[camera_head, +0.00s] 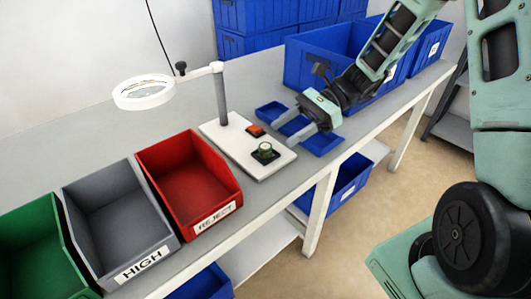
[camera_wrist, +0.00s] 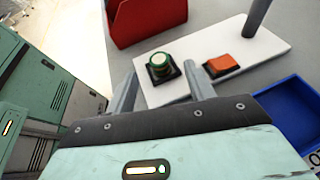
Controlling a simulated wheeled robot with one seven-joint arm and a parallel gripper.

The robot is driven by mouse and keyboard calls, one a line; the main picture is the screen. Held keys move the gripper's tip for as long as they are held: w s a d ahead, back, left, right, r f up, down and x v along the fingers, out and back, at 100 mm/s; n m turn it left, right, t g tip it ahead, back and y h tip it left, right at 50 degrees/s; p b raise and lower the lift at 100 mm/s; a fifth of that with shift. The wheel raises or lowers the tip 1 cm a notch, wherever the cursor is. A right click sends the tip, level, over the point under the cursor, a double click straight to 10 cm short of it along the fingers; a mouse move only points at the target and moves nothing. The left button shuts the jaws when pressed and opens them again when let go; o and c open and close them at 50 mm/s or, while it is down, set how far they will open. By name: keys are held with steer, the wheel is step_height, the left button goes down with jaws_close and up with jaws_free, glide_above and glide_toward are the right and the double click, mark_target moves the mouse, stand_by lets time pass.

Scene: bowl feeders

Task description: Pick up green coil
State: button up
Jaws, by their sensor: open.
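The green coil (camera_head: 265,149) is a small ring with a pale top. It sits upright on a black square seat on the white base plate (camera_head: 222,133). In the wrist view the coil (camera_wrist: 159,62) shows ahead of the fingers, between their lines. My gripper (camera_head: 309,132) is open and empty, over the blue tray side, to the right of the coil and apart from it. Both fingers of my gripper (camera_wrist: 165,82) show in the wrist view, spread wide.
An orange-red block (camera_head: 256,130) sits beside the coil on the plate. A magnifier lamp (camera_head: 144,92) stands on the plate's far end. Red (camera_head: 190,180), grey (camera_head: 118,220) and green (camera_head: 40,250) bins stand left. A blue tray (camera_head: 325,143) and large blue crates (camera_head: 330,62) are right.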

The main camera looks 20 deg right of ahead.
mark_target(270, 145)
steer(key=b+x, duration=0.1)
steer(key=x, duration=0.4)
steer(key=shift+s+a+f, duration=0.1)
steer(key=shift+a+f, duration=0.1)
steer(key=shift+f, duration=0.15)
steer(key=c, duration=1.2)
steer(key=shift+o, duration=0.2)
step_height(270, 145, up, 10)
steer(key=p, duration=0.2)
